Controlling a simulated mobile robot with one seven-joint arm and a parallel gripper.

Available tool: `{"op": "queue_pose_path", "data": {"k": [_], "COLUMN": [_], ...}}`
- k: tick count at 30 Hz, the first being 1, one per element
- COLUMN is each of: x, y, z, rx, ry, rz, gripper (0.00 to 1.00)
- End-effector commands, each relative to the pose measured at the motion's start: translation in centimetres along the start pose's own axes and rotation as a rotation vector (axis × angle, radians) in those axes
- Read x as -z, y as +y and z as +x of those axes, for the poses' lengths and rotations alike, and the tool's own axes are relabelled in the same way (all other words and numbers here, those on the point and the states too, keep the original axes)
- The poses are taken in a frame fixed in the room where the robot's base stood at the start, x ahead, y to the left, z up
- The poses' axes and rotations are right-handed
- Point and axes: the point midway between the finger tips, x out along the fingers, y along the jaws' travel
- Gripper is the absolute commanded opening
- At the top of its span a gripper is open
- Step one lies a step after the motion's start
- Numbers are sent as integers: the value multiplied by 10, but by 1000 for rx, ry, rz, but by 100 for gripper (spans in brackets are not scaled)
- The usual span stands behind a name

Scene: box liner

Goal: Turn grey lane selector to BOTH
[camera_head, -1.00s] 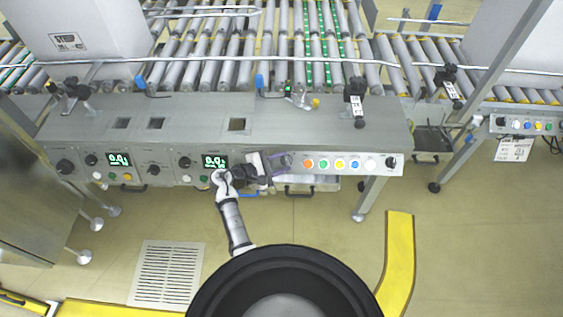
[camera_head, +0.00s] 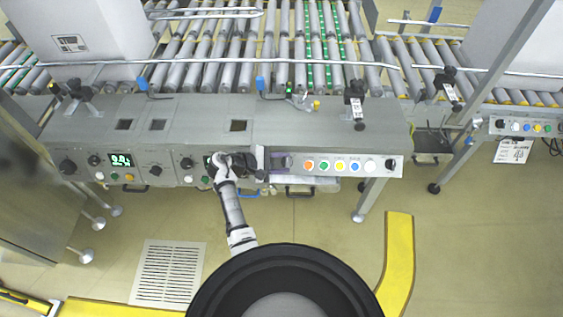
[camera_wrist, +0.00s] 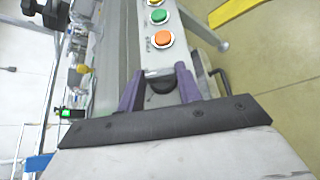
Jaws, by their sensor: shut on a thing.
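My gripper (camera_wrist: 160,86) shows in the wrist view as two purple fingers on either side of a dark rounded knob (camera_wrist: 160,87) on the grey panel, shut on it. The knob is mostly hidden between the fingers, and its pointer and any BOTH marking cannot be read. In the head view my gripper (camera_head: 281,162) is at the panel front, just left of the orange button (camera_head: 309,165); the fingers cover the knob there.
A row of coloured buttons, including a green one (camera_wrist: 158,16), runs away from the gripper, ending at a black knob (camera_head: 390,164). Other black knobs and a lit display (camera_head: 120,160) are at the left. A handle (camera_head: 300,191) is below the panel. Rollers lie behind.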

Motion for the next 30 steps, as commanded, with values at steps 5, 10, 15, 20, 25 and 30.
{"op": "queue_pose_path", "data": {"k": [5, 10, 15, 20, 25, 30], "x": [0, 0, 0, 0, 2, 2], "y": [0, 0, 0, 0, -5, -10], "z": [0, 0, 0, 0, 1, 1], "rx": [-1, -1, -1, -4, -72, -243], "ry": [1, 1, 0, 0, 1, 2], "rz": [-1, -1, 0, -3, -46, -152], "gripper": [52, 56, 56, 56, 56, 56]}}
